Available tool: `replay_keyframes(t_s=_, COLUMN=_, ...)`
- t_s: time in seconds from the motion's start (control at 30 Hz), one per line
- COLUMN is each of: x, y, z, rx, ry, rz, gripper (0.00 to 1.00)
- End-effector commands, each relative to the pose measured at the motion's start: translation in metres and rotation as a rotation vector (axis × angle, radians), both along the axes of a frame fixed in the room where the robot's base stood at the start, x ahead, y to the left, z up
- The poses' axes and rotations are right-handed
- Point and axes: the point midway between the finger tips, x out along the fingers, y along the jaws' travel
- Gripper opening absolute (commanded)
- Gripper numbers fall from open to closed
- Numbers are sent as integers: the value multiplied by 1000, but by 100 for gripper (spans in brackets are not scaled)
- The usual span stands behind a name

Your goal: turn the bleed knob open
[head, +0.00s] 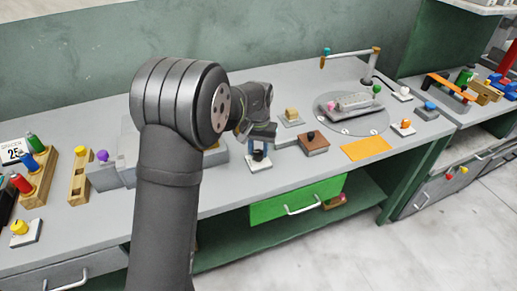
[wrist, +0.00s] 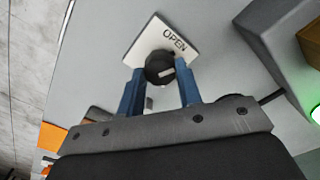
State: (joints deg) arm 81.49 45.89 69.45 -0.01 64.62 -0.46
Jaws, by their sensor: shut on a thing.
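The bleed knob (wrist: 158,67) is round and black with a short white mark on its face. It sits on a white plate (wrist: 152,36) printed "OPEN". In the wrist view the mark lies to the right of the knob's centre, below the word and not in line with it. My gripper (wrist: 160,82) has its two blue fingers on either side of the knob and is shut on it. In the head view the plate (head: 262,166) is near the front edge of the bench, with my gripper (head: 258,154) over it and the knob mostly hidden.
A brown block with a dark knob (head: 312,142) stands just right of my gripper. A round grey plate (head: 375,126) and an orange mat (head: 365,149) are further right. A green drawer (head: 275,206) is below the bench front. Grey housing stands close behind my arm.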

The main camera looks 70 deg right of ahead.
Motion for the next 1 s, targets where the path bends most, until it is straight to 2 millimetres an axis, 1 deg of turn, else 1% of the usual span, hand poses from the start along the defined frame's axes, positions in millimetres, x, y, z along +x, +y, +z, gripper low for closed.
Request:
replay_keyframes(t_s=0.2, x=0, y=0, z=0, rx=2, ry=0, rz=184, gripper=9)
replay_keyframes(t_s=0.5, x=0, y=1, z=0, rx=2, ry=0, rz=364, gripper=9)
replay_keyframes(t_s=0.7, x=0, y=1, z=0, rx=2, ry=0, rz=425, gripper=9)
replay_keyframes(t_s=1.0, x=0, y=1, z=0, rx=2, ry=0, rz=449, gripper=9)
